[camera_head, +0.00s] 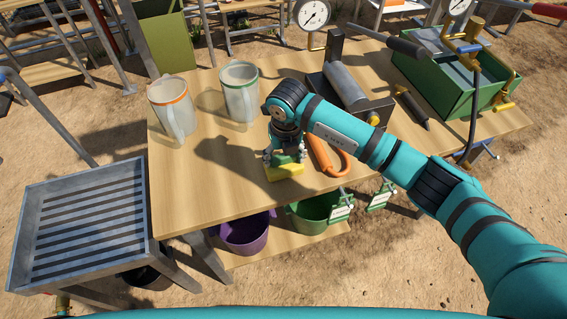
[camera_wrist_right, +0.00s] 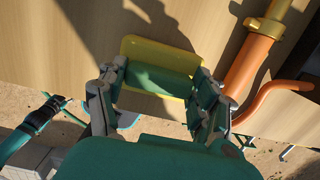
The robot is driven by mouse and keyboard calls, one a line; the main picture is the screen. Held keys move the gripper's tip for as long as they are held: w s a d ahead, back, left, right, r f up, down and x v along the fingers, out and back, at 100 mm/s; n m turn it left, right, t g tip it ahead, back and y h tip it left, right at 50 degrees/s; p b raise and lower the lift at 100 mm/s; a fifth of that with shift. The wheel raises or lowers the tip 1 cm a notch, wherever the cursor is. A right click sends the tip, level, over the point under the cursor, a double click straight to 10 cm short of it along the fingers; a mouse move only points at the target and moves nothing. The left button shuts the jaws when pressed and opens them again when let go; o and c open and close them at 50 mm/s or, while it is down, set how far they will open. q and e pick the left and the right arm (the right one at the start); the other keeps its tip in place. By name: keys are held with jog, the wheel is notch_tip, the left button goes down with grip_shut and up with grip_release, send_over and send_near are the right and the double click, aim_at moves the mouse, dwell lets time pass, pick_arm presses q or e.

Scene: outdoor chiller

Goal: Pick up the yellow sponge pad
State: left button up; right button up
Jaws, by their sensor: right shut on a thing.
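The yellow sponge pad (camera_head: 285,172) is at the front part of the wooden table, below my right gripper (camera_head: 285,158). In the right wrist view the pad (camera_wrist_right: 160,55) is yellow with a green area across its middle, and it sits between the two fingers of my right gripper (camera_wrist_right: 157,92). The fingers are shut on its sides. I cannot tell whether the pad touches the table or is slightly above it. My left gripper is not in view.
An orange-handled tool (camera_head: 327,158) lies right beside the gripper. A green crate (camera_head: 432,82) is at the back right. Buckets (camera_head: 245,233) stand on a lower shelf. A slatted metal rack (camera_head: 80,222) is at the left.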

jog(key=c, duration=0.4)
jog(key=shift+r, duration=0.1)
jog(key=shift+w+r+b, duration=0.1)
jog(key=shift+r+b, duration=0.3)
jog(key=shift+r, duration=0.1)
notch_tip(320, 180, up, 2)
jog(key=shift+r+b, duration=0.1)
jog(key=shift+b, duration=0.45)
jog(key=shift+s+d+r+b, duration=0.3)
jog(key=shift+d+b, duration=0.45)
jog(key=shift+d, duration=1.9)
jog(key=shift+s+d+r+b, duration=0.3)
jog(key=shift+d+b, duration=0.45)
jog(key=shift+d, duration=1.9)
jog(key=shift+s+d+r+b, duration=0.3)
jog(key=shift+d+b, duration=0.45)
jog(key=shift+d, duration=1.9)
